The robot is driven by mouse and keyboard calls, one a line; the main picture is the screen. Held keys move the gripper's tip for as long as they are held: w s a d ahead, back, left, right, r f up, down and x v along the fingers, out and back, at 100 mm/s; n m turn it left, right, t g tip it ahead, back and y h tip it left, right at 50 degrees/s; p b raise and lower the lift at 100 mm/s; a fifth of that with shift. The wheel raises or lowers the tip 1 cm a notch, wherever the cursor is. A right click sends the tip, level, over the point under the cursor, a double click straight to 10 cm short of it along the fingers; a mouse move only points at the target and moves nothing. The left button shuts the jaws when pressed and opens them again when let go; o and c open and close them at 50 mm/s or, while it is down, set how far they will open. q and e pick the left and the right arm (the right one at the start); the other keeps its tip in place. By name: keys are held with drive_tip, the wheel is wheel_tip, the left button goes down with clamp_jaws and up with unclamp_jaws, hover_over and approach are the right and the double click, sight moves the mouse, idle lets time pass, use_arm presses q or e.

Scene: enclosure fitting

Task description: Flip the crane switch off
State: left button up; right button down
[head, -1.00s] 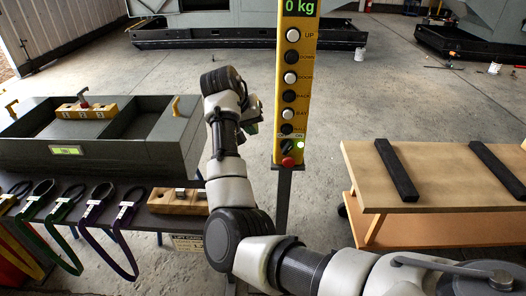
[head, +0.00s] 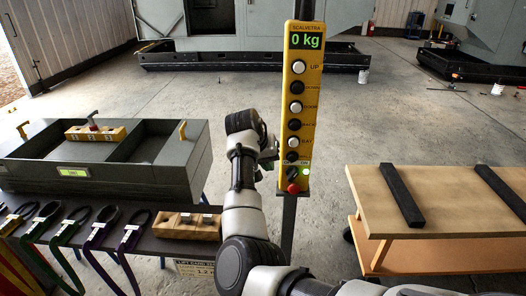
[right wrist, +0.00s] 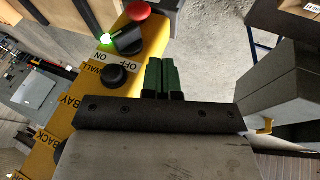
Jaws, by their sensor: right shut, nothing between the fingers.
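The crane switch is a black rotary knob (head: 292,174) low on the yellow pendant panel (head: 297,110), above a red button (head: 293,188). The right wrist view shows the knob (right wrist: 127,41) near its ON and OFF labels, with a green light (right wrist: 106,42) lit at its ON side. My right gripper (head: 270,153) is just left of the panel's lower part. Its green fingers (right wrist: 164,76) are shut and empty, beside the panel edge and apart from the knob. My arm partly hides the gripper in the head view. My left gripper is out of view.
A grey tray (head: 165,178) stands on the dark table at left, with slings and a wooden block (head: 186,226) along its front. A wooden cart (head: 450,190) with black bars stands at right. Open floor lies behind the panel.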

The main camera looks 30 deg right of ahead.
sight(287, 179)
drive_tip(key=d+f, duration=0.1)
drive_tip(key=s+d+f+p, duration=0.1)
drive_tip(key=f, duration=0.1)
drive_tip(key=d+f+p, duration=0.1)
drive_tip(key=d, duration=0.1)
drive_tip(key=shift+s+d+f, duration=0.1)
drive_tip(key=shift+s+f, duration=0.05)
drive_tip(key=shift+s, duration=0.15)
